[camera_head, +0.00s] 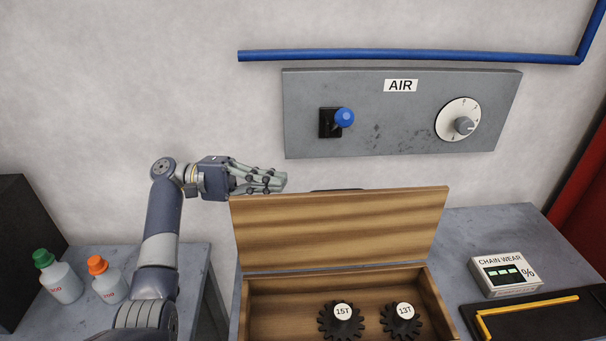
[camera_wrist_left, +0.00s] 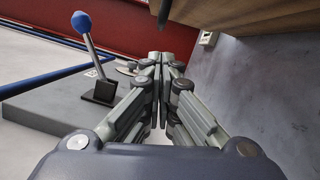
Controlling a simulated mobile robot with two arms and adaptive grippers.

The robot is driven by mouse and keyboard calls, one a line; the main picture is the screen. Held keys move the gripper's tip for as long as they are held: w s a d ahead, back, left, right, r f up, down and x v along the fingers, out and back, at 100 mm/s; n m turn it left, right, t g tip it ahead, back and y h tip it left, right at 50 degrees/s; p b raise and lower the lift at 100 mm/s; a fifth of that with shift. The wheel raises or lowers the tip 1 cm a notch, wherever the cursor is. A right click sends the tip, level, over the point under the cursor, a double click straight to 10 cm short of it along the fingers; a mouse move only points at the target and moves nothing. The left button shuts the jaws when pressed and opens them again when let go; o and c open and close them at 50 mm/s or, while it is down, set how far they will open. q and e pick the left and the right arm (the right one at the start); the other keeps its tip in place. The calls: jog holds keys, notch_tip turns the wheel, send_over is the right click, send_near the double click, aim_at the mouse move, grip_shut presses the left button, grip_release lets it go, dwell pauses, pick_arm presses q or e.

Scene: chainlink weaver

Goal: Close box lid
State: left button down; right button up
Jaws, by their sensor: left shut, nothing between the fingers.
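A wooden box stands open on the grey bench in the head view, with its lid (camera_head: 340,228) raised upright at the back edge. The box's open inside (camera_head: 288,303) holds two black gears, one marked 15T (camera_head: 342,318) and one marked 13T (camera_head: 402,319). My left gripper (camera_head: 283,182) is shut and empty, just above and behind the lid's upper left corner. In the left wrist view its fingertips (camera_wrist_left: 162,58) meet, and a wooden edge (camera_wrist_left: 240,12) shows at the top right. I cannot tell if the gripper touches the lid. My right gripper is not in view.
A grey AIR panel (camera_head: 400,125) with a blue-knobbed lever (camera_head: 344,117) and a dial (camera_head: 458,119) is on the wall behind the box. A CHAIN WEAR device (camera_head: 505,274) and a black tray with a yellow tool (camera_head: 525,305) lie right. Two bottles (camera_head: 62,283) (camera_head: 110,286) stand left.

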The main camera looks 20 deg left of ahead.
pick_arm(q)
jog(key=d+p, duration=0.3)
jog(key=d, duration=0.6)
jog(key=shift+w+r, duration=0.4)
jog(key=shift+r, duration=0.05)
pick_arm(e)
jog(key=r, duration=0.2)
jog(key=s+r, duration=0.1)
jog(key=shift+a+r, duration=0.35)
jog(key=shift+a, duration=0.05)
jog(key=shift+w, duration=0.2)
pick_arm(q)
jog(key=shift+d, duration=0.1)
